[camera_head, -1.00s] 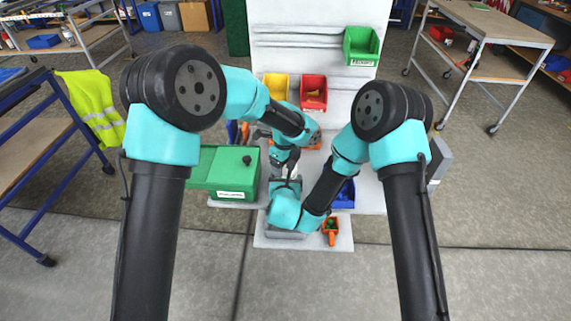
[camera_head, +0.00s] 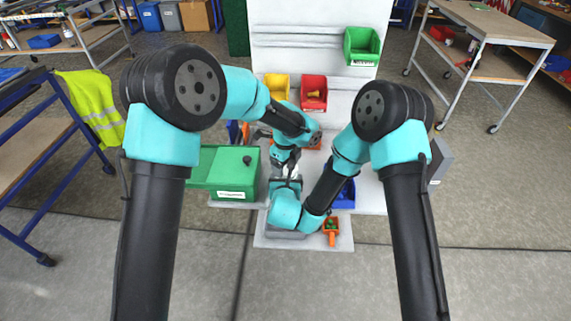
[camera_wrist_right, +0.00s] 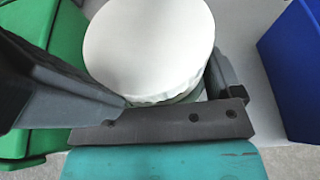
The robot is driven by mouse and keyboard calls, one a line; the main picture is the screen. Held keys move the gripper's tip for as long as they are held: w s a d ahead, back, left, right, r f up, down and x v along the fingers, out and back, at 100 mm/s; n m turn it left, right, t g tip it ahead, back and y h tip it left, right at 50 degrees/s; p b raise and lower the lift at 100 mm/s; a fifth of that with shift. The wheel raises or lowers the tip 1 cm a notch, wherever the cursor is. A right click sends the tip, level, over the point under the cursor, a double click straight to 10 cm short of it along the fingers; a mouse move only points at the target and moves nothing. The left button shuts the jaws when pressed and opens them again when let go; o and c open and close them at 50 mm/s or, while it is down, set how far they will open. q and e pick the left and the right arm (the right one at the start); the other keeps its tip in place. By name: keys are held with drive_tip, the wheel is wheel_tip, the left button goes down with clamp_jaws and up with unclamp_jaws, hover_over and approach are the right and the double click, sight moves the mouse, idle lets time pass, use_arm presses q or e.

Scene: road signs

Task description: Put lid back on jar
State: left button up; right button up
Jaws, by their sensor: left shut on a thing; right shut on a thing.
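A round white lid (camera_wrist_right: 150,42) fills the upper middle of the right wrist view. A strip of the greenish jar (camera_wrist_right: 185,97) shows under its edge. My right gripper (camera_wrist_right: 170,105) is shut on the jar, with dark finger parts at both sides. In the head view my left gripper (camera_head: 285,168) is just above my right gripper (camera_head: 286,187), close to a small pale patch. It is shut on what seems to be the lid, though its fingertips are hard to make out. My arms hide most of the jar there, and I cannot tell whether the lid is fully seated.
A green box (camera_head: 222,174) stands left of the grippers, and a blue bin (camera_head: 345,194) stands right. Red (camera_head: 313,88) and yellow (camera_head: 277,86) bins are behind.

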use_arm(q)
drive_tip(key=shift+s+a+f, duration=0.1)
drive_tip(key=shift+s+f, duration=0.1)
drive_tip(key=shift+f, duration=0.35)
drive_tip(key=shift+s+f, duration=0.15)
drive_tip(key=shift+f, duration=0.35)
idle(0.8)
drive_tip(key=shift+s+r, duration=0.2)
drive_tip(key=shift+r, duration=0.25)
idle(1.4)
drive_tip(key=shift+a+f, duration=0.15)
drive_tip(key=shift+f, duration=0.35)
idle(0.5)
idle(0.5)
drive_tip(key=o, duration=0.6)
drive_tip(key=shift+o, duration=0.2)
drive_tip(key=shift+r, duration=2.2)
drive_tip(key=shift+c, duration=0.3)
